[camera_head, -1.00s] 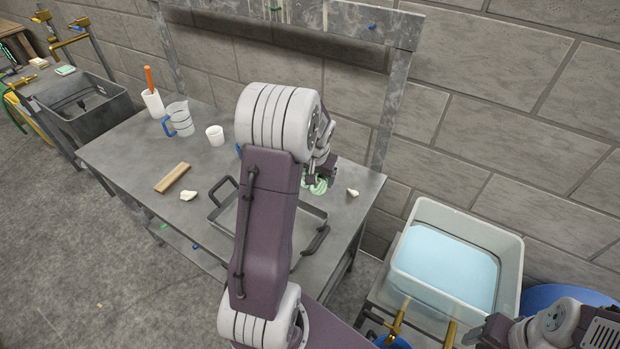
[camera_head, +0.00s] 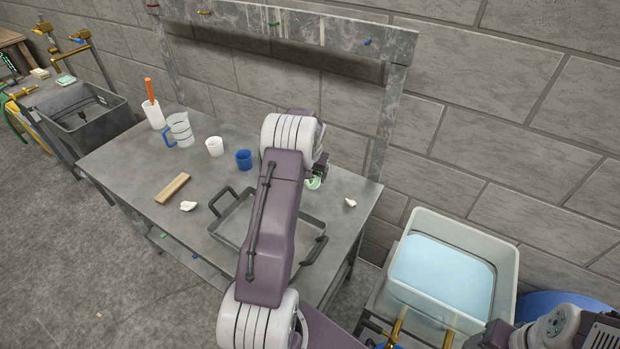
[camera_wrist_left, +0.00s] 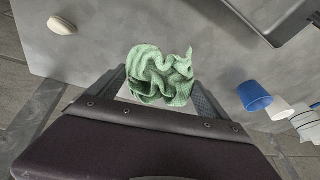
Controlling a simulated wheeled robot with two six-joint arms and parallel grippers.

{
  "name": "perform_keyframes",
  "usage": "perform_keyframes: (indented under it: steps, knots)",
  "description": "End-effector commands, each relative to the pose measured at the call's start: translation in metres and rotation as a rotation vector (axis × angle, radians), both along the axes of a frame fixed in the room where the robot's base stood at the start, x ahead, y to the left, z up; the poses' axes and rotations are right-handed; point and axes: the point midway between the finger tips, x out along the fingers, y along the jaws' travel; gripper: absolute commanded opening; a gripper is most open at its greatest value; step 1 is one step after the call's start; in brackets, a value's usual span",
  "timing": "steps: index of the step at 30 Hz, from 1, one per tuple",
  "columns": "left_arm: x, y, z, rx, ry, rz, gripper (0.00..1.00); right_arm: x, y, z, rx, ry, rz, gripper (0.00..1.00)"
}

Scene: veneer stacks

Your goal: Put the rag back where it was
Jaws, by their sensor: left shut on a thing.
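The rag (camera_wrist_left: 160,75) is a crumpled light green cloth. In the left wrist view it bunches up between the fingers of my left gripper (camera_wrist_left: 158,92), which is shut on it. In the head view my left gripper (camera_head: 318,172) is over the back right part of the grey table (camera_head: 130,150), with a bit of the rag (camera_head: 313,184) showing below it. My arm hides most of the rag there; I cannot tell its height above the table. My right gripper (camera_head: 490,336) is at the bottom right edge, partly cut off; its jaw opening is unclear.
A metal tray (camera_head: 224,236) with handles lies on the table, partly behind my arm. A blue cup (camera_head: 244,160), white cup (camera_head: 214,147), jug (camera_head: 181,130), wood block (camera_head: 172,188) and white lumps (camera_head: 188,206) stand or lie around. A water-filled tub (camera_head: 510,262) is at right.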

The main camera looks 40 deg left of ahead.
Motion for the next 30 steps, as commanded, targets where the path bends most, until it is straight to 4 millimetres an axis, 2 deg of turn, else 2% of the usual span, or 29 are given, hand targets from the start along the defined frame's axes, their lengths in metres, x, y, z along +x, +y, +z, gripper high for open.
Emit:
perform_keyframes:
  steps: [3,8,11,19,30]
  knots:
    - [0.013,0.004,-0.008,0.000,0.000,0.000,0.46,0.000,0.000,0.003,0.000,0.000,0.000,0.63]
    - [0.021,0.007,-0.013,0.000,0.000,0.000,0.46,0.000,0.000,0.003,0.000,0.000,0.000,0.63]
    - [0.021,0.007,-0.014,0.000,0.001,0.000,0.46,0.000,0.000,0.003,0.000,0.000,0.000,0.63]
    - [0.020,0.007,-0.052,-0.001,0.002,-0.001,0.46,0.000,0.000,0.009,0.000,0.000,0.000,0.63]
    - [0.021,0.007,-0.058,0.000,0.000,0.000,0.46,0.000,0.000,0.004,0.000,0.000,0.000,0.63]
